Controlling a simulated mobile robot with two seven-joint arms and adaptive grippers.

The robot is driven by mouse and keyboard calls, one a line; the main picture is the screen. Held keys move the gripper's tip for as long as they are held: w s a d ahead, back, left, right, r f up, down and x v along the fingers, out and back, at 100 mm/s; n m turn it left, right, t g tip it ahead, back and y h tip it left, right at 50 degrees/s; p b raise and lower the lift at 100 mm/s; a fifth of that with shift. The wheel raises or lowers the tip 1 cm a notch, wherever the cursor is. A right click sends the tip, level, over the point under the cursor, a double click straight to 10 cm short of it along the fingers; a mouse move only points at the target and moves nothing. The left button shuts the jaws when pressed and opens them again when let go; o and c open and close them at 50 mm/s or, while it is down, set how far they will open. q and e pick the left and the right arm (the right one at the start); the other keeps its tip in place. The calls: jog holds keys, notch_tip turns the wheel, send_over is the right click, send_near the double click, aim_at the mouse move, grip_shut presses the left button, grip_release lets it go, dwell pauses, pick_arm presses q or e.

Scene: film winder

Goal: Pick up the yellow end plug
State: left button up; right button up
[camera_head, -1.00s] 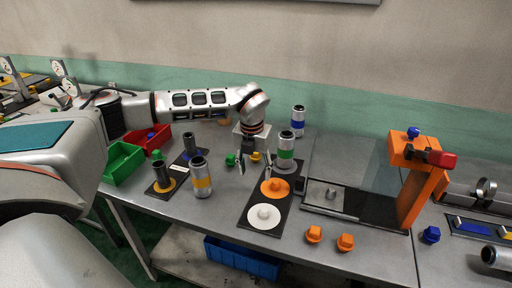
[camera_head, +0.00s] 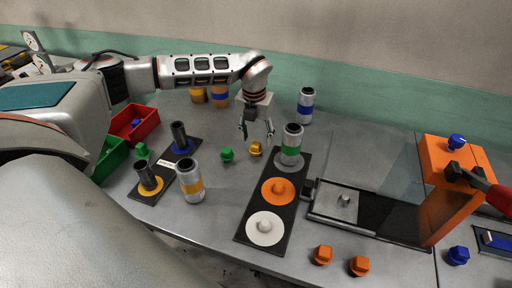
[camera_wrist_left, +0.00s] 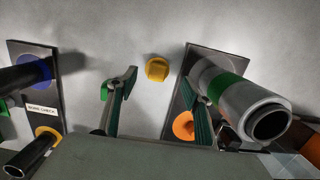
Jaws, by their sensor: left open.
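The yellow end plug (camera_head: 255,149) lies on the grey table, between a green plug and the green-banded canister. In the left wrist view the yellow end plug (camera_wrist_left: 157,69) shows just beyond and between the fingertips, with nothing touching it. My left gripper (camera_head: 257,134) is open and empty, pointing down above the table close to the yellow plug. In the left wrist view its two fingers (camera_wrist_left: 158,88) stand apart. My right gripper is not seen.
The green-banded canister (camera_head: 290,146) stands close right of the gripper on a black board (camera_head: 255,207) with orange and white discs. A green plug (camera_head: 227,154) lies left of the yellow one. The yellow-banded canister (camera_head: 190,182) and a dark tube board (camera_head: 167,163) are further left.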

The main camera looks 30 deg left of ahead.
aim_at(256, 144)
pick_arm(q)
jog(key=f, duration=0.5)
jog(key=shift+w+a+f+p, duration=0.2)
jog(key=shift+a+f+p, duration=0.1)
jog(key=shift+p, duration=0.1)
jog(key=c, duration=0.8)
